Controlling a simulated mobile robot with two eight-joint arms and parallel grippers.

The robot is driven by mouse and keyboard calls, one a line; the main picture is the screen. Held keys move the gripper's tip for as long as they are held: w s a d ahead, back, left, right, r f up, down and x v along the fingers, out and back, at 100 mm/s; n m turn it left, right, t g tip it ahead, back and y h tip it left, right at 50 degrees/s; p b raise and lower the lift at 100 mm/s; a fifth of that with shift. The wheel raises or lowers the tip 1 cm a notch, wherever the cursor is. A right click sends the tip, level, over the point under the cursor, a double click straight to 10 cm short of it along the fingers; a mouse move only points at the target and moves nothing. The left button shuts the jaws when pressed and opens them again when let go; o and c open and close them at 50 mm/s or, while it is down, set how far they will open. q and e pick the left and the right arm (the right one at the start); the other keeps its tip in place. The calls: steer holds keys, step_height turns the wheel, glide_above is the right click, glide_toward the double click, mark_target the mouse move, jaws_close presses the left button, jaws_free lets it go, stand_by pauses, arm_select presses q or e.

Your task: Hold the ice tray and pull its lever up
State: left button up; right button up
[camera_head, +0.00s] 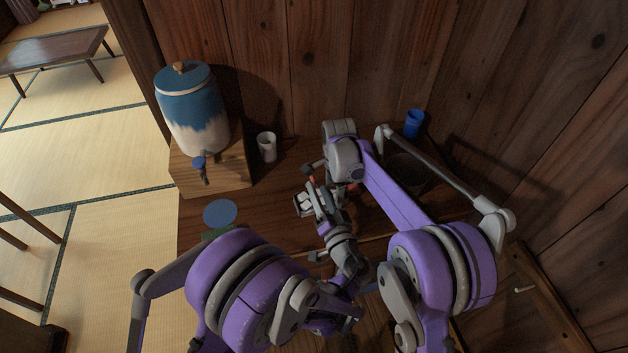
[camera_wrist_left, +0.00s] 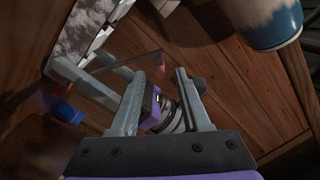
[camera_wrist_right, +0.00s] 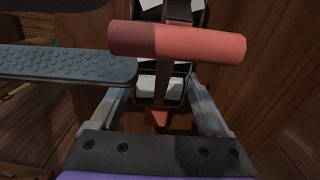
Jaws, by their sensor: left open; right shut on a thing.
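The ice tray (camera_wrist_right: 160,88) is a dark tray with white cubes. It also shows at the upper left of the left wrist view (camera_wrist_left: 85,30). Its lever (camera_wrist_right: 178,41) has a red bar, seen crosswise and close in the right wrist view. My right gripper (camera_wrist_right: 160,105) is shut on the tray. My left gripper (camera_wrist_left: 160,75) is open, its fingers spread, with a small red part between them in its wrist view. A bumpy grey finger pad (camera_wrist_right: 70,64) reaches in from the left beside the red bar. My arms largely hide the tray in the head view.
A blue and white dispenser (camera_head: 191,115) stands on a wooden block (camera_head: 212,165) at the left. A white cup (camera_head: 267,147) is beside it, a blue cup (camera_head: 414,124) at the back right. A blue disc (camera_head: 220,213) lies near the left edge. A wooden wall closes the back.

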mark_target(314, 180)
arm_select(q)
steer(key=shift+x, duration=2.05)
jaws_close()
